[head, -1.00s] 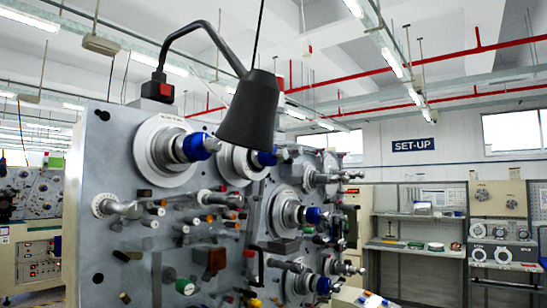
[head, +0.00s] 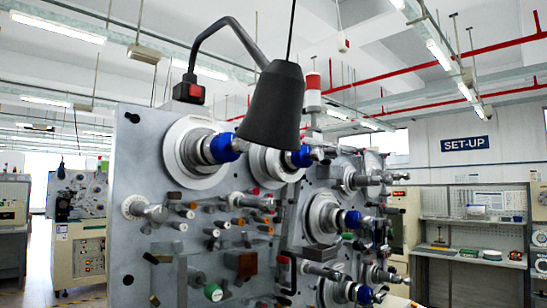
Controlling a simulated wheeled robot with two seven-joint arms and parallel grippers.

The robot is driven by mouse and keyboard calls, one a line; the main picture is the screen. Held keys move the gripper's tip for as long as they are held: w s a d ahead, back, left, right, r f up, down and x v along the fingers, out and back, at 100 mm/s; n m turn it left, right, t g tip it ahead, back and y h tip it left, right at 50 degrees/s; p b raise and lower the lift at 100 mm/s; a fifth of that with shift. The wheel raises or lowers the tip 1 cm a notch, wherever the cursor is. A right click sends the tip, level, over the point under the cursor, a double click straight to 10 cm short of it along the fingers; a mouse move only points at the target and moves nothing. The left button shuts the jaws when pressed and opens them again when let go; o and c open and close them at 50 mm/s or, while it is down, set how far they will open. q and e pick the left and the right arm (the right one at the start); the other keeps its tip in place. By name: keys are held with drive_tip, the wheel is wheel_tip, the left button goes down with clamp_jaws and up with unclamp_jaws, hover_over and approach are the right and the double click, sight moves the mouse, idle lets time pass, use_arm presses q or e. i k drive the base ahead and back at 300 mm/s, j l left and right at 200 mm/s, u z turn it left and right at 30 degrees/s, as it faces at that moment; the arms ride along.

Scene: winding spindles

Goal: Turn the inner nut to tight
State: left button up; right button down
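The grey winding machine panel (head: 140,185) fills the middle of the head view and carries several spindles. The upper left spindle has a large pale disc (head: 185,165) with a blue nut (head: 224,148) at its outer end. A second upper spindle (head: 272,165) is partly hidden behind a black lamp shade, and its blue end (head: 301,157) shows to the right of the shade. Lower right spindles also carry blue nuts (head: 351,220). Which one is the inner nut, and whether any is tight, I cannot tell. Neither of my grippers shows.
A black lamp (head: 274,105) on a curved arm hangs in front of the panel. Small rollers and knobs (head: 185,212) stick out below the discs. Shelves (head: 470,232) stand at the right under a SET-UP sign (head: 468,144). Another machine (head: 77,240) stands at the far left, with open floor near it.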

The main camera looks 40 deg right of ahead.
sight(299, 159)
drive_tip(key=l+u, duration=0.1)
drive_tip(key=l, duration=0.3)
drive_tip(key=k+l+u, duration=0.15)
drive_tip(key=l, duration=0.25)
drive_tip(key=l+u, duration=0.1)
drive_tip(key=l, duration=0.35)
drive_tip(key=k+l+u, duration=0.15)
drive_tip(key=l, duration=0.25)
drive_tip(key=l+u, duration=0.1)
drive_tip(key=l, duration=0.3)
drive_tip(key=k, duration=0.05)
